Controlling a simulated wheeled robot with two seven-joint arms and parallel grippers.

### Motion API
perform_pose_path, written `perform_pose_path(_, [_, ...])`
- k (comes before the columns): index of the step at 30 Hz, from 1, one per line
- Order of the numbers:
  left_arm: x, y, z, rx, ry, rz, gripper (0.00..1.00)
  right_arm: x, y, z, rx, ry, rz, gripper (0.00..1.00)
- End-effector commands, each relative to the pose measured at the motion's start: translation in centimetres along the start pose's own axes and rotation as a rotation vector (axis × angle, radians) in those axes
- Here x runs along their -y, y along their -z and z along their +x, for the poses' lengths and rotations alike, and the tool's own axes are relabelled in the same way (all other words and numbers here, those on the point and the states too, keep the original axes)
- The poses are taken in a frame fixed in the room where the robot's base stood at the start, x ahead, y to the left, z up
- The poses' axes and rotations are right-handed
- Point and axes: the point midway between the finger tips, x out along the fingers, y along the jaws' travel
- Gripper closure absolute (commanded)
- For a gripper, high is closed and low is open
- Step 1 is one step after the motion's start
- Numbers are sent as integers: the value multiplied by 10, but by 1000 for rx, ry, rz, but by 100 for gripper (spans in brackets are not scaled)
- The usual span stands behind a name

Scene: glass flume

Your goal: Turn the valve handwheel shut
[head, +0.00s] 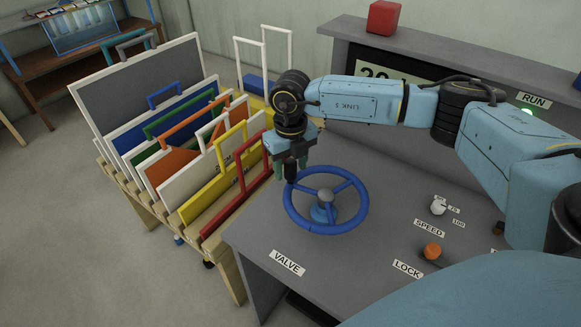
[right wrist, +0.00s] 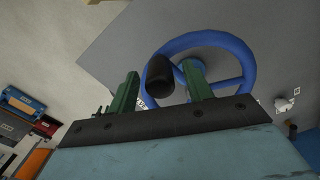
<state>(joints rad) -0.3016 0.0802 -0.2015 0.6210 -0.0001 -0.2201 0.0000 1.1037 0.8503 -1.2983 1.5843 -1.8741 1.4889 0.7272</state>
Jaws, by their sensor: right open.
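The blue valve handwheel (head: 325,200) lies flat above the grey console top, behind the VALVE label (head: 287,262). It has several spokes and a grey hub, and a dark upright knob (head: 290,172) stands on its far left rim. My right gripper (head: 287,170) points down at that far left rim, by the knob. In the right wrist view the wheel (right wrist: 240,55) lies beyond the fingers, and the dark knob (right wrist: 159,78) stands between the two green fingers, which are apart. I cannot tell whether either finger touches the knob. My left gripper is not in view.
A white SPEED knob (head: 438,206) and an orange LOCK knob (head: 432,251) sit right of the wheel on the console. A rack of coloured framed panels (head: 190,150) stands close on the left. A red block (head: 383,17) sits on the console's upper ledge.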

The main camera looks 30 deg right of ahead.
Motion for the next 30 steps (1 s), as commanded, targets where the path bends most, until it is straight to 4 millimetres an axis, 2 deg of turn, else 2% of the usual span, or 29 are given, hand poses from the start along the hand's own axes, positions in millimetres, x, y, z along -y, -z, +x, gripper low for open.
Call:
perform_pose_path(5, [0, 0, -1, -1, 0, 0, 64, 0, 0, 13, -1, 1, -1, 50])
perform_pose_path(14, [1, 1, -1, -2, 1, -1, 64, 0, 0, 14, 0, 1, -1, 51])
perform_pose_path(25, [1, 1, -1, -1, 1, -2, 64, 0, 0, 14, 0, 1, -1, 99])
perform_pose_path(30, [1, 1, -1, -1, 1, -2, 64, 0, 0, 14, 0, 0, -1, 100])
